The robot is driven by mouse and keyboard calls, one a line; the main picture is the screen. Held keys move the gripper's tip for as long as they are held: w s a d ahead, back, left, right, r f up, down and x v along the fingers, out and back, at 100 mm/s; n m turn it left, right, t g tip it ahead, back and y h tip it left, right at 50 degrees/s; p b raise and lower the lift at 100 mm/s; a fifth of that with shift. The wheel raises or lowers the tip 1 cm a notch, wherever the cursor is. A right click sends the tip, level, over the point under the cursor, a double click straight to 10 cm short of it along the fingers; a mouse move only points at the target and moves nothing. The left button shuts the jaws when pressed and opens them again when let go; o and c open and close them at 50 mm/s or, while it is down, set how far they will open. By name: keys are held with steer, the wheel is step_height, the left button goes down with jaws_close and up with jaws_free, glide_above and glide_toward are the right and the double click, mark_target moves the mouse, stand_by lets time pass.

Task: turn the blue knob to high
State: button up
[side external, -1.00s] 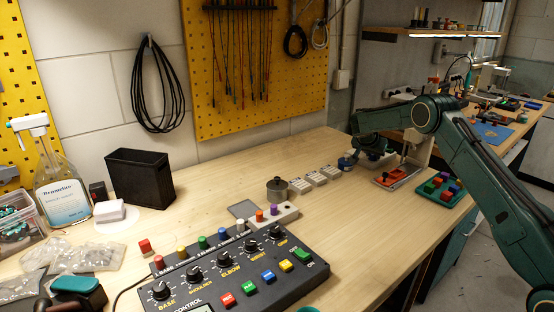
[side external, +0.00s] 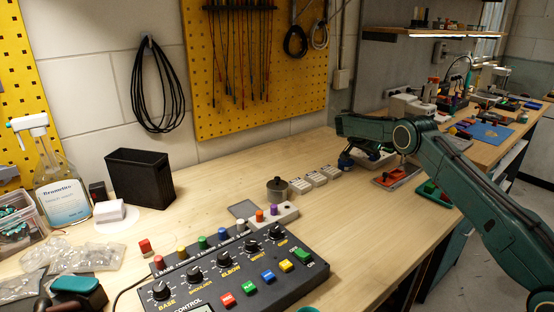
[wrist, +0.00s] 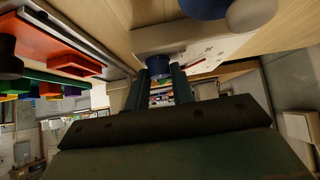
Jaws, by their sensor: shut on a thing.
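In the wrist view a dark blue knob (wrist: 163,71) sits between the two fingers of my gripper (wrist: 163,78), which is shut on it. The knob is at a pale cream box (wrist: 158,38) that has a white scale face with a red needle. The knob's pointer and any setting marks cannot be made out. In the side view my gripper (side external: 347,158) is down at the pale box (side external: 376,160) at the far right of the bench, partly hidden by my arm. A small dark blue patch shows there, too small to tell apart from the gripper.
A larger blue round part (wrist: 203,7) and a grey round part (wrist: 252,14) are close by in the wrist view. A red tray (side external: 398,176) stands right of the box. Small grey blocks (side external: 316,179) and a black control panel (side external: 235,268) are left.

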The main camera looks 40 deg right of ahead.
steer(key=o, duration=1)
steer(key=shift+a+r, duration=0.1)
steer(key=v, duration=1.3)
steer(key=shift+a+r, duration=0.15)
steer(key=shift+r, duration=0.1)
